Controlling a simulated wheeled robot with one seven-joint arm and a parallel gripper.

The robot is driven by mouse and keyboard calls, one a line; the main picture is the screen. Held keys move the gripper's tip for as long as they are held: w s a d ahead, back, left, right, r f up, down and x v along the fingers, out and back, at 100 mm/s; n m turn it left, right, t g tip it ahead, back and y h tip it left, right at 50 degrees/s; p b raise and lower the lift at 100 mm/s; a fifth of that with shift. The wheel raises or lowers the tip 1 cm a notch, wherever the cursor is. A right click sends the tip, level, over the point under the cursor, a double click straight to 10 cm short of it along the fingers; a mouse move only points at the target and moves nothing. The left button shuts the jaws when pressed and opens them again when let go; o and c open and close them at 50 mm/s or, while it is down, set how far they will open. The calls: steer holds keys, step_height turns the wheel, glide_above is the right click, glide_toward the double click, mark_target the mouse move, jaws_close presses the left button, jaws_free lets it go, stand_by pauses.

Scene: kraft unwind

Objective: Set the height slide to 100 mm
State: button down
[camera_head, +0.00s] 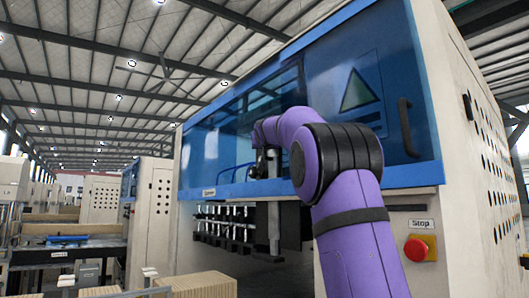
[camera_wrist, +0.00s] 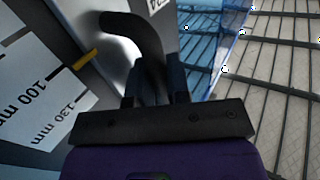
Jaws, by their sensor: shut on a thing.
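A height scale (camera_wrist: 60,105) shows at the left of the wrist view, with marks labelled 100 mm and 130 mm. A yellow pointer (camera_wrist: 84,59) lies at its edge, roughly in line with the 100 mm label; I cannot tell whether it is exact. A black curved handle (camera_wrist: 140,28) rises between the fingers of my gripper (camera_wrist: 156,88), which is shut on it. In the head view my gripper (camera_head: 265,165) is at the machine's front opening, above a grey vertical post (camera_head: 274,230). The scale is too small to read there.
The blue machine cover (camera_head: 300,90) is above and around my arm. A red stop button (camera_head: 419,248) is at the lower right of the machine. A row of metal fittings (camera_head: 225,220) hangs left of the post. Stacked brown board (camera_head: 200,285) stands in front at the bottom.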

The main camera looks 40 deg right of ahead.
steer(key=shift+r, duration=0.15)
steer(key=c, duration=1.4)
jaws_free()
steer(key=v, duration=1.1)
steer(key=s+a+f+n+g+y, duration=0.2)
steer(key=s+a+f, duration=0.6)
steer(key=f, duration=0.7)
steer(key=s+a+f+n+g+y, duration=0.3)
steer(key=s+a+f, duration=0.6)
steer(key=s+f, duration=0.3)
steer(key=s+a+f+n+g+y, duration=0.2)
steer(key=s+a+f, duration=0.7)
steer(key=f, duration=0.9)
steer(key=s+g+y, duration=0.1)
steer(key=g+y, duration=0.1)
steer(key=y, duration=0.1)
steer(key=shift+a+f+y, duration=0.2)
steer(key=shift+f+y, duration=0.05)
steer(key=shift+y, duration=0.15)
